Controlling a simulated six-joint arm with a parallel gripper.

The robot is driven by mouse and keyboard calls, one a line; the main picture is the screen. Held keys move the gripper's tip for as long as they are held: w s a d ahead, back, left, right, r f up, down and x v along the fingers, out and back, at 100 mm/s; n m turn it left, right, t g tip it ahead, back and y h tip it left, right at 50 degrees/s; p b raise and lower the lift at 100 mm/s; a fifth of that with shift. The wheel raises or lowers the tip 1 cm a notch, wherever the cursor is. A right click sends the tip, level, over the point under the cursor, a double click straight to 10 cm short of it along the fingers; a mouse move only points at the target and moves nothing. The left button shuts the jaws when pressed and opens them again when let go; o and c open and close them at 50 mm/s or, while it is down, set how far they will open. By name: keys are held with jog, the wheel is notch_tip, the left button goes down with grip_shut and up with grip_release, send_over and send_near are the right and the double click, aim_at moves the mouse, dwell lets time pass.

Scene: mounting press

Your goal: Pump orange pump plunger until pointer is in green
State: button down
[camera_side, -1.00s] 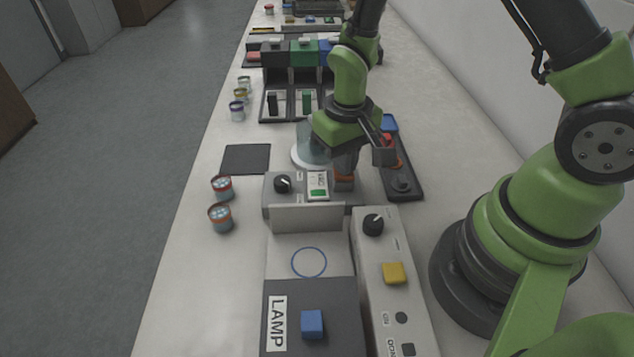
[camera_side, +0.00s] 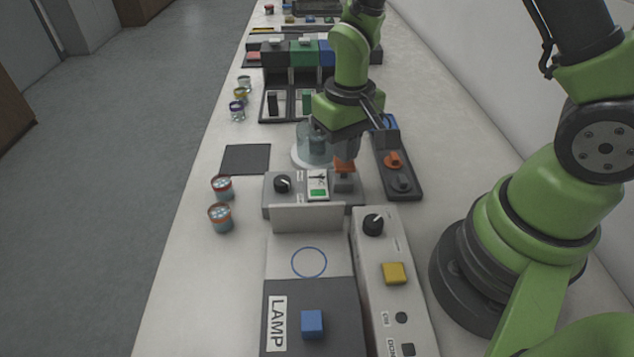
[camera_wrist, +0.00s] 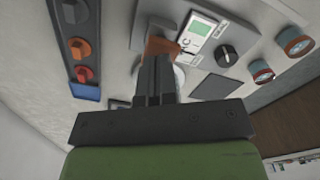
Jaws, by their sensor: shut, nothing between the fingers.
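The orange pump plunger (camera_side: 344,166) stands up from the right part of the grey press box (camera_side: 283,203). My gripper (camera_side: 346,153) is shut and empty, pointing down right above the plunger. In the wrist view, the fingertips (camera_wrist: 157,56) overlap the orange plunger top (camera_wrist: 160,46); I cannot tell whether they touch it. The white gauge (camera_side: 318,182) with a green patch sits left of the plunger, and it also shows in the wrist view (camera_wrist: 197,31). Its pointer is too small to read against the green.
A black knob (camera_side: 283,184) is left of the gauge. A clear dome on a white base (camera_side: 303,155) stands just behind the box. A dark strip (camera_side: 405,182) with orange and dark knobs lies to the right. Two jars (camera_side: 220,218) stand at the left edge.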

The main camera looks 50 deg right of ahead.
dwell(0.3)
jog(key=shift+f, duration=1.55)
jog(key=shift+r, duration=1.55)
jog(key=shift+f, duration=0.1)
jog(key=shift+r, duration=0.85)
jog(key=shift+r, duration=2.5)
